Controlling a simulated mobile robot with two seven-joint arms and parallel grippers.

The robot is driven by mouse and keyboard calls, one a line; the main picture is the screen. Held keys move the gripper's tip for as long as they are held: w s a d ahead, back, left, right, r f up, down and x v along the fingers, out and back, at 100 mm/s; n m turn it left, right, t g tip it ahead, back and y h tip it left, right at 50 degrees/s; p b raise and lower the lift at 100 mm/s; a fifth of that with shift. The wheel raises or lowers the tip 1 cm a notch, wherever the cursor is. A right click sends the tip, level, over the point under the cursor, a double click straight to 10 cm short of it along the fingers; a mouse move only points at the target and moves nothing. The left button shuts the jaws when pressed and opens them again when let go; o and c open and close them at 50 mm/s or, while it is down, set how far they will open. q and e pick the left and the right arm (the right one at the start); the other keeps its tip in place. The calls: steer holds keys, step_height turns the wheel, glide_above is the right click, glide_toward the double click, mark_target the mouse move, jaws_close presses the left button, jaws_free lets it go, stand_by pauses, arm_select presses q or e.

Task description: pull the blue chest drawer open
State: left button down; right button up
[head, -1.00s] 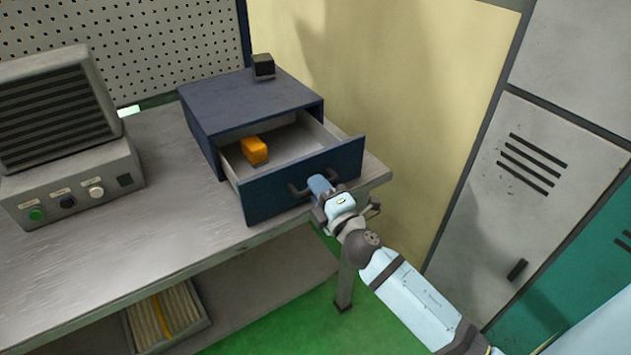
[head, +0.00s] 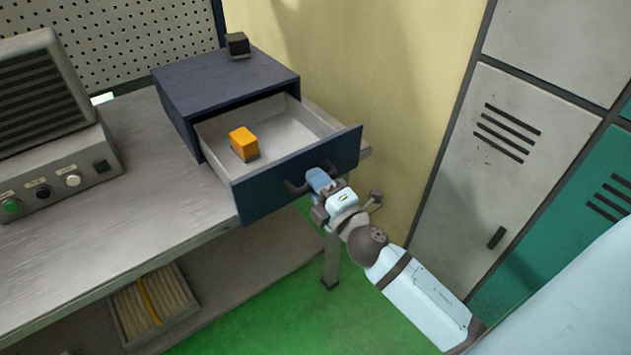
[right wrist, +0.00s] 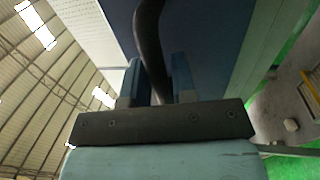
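The blue chest (head: 225,80) stands on the workbench by the yellow wall. Its drawer (head: 300,180) is pulled well out past the bench edge, with its light inside showing. An orange block (head: 243,143) lies in the drawer. My right gripper (head: 318,180) is at the drawer front, on the dark bar handle (head: 296,186). In the right wrist view the handle (right wrist: 150,45) runs between the two blue fingers (right wrist: 157,85), which look closed around it, though their exact contact is hard to see. My left gripper is not in view.
A small black block (head: 237,44) sits on top of the chest. A grey control box (head: 55,175) with buttons stands on the workbench (head: 150,200) at left. Lockers (head: 460,160) stand at right. A tray (head: 155,305) is on the lower shelf. Green floor is open below the drawer.

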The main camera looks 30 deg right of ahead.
steer(key=shift+o, duration=1.1)
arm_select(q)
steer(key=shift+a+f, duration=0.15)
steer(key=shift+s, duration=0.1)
arm_select(e)
steer(key=shift+s+f, duration=0.1)
steer(key=shift+s, duration=0.1)
arm_select(q)
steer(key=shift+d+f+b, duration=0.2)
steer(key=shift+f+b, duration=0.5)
steer(key=shift+b, duration=1.25)
arm_select(e)
steer(key=s+d+f, duration=0.1)
steer(key=s+f, duration=0.1)
steer(key=s, duration=1.1)
steer(key=shift+f, duration=0.15)
